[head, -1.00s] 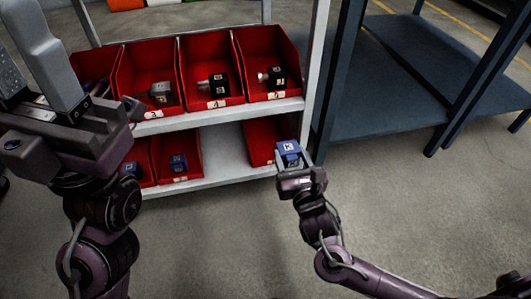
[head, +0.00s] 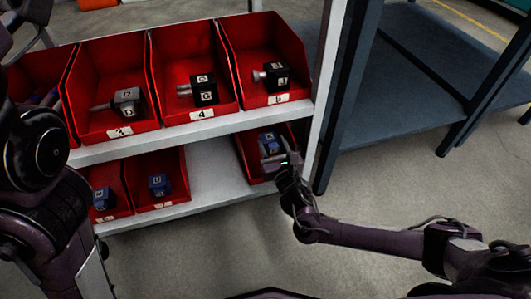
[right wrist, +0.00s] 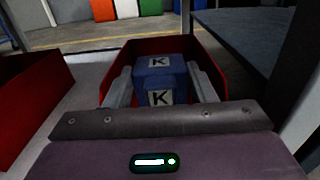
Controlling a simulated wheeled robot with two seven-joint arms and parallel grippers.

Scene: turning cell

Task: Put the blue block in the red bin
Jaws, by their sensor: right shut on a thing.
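The blue block (head: 268,143), lettered K in the right wrist view (right wrist: 160,66), is between the fingers of my right gripper (head: 275,157). The gripper is shut on it, with a grey finger on each side of the block in the right wrist view (right wrist: 162,88). The block is within the opening of the red bin (head: 246,158) at the right end of the lower shelf. The bin's red walls (right wrist: 122,60) rise around it in the right wrist view. Whether the block touches the bin floor is hidden. My left gripper is out of view; only its arm shows at the left.
The upper shelf holds several red bins with parts, including bin 5 (head: 236,72) above. Two lower red bins (head: 172,199) at the left hold blue blocks. Bare lower shelf (head: 215,170) separates them from the right bin. A white post (head: 325,85) and blue table (head: 415,85) stand at right.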

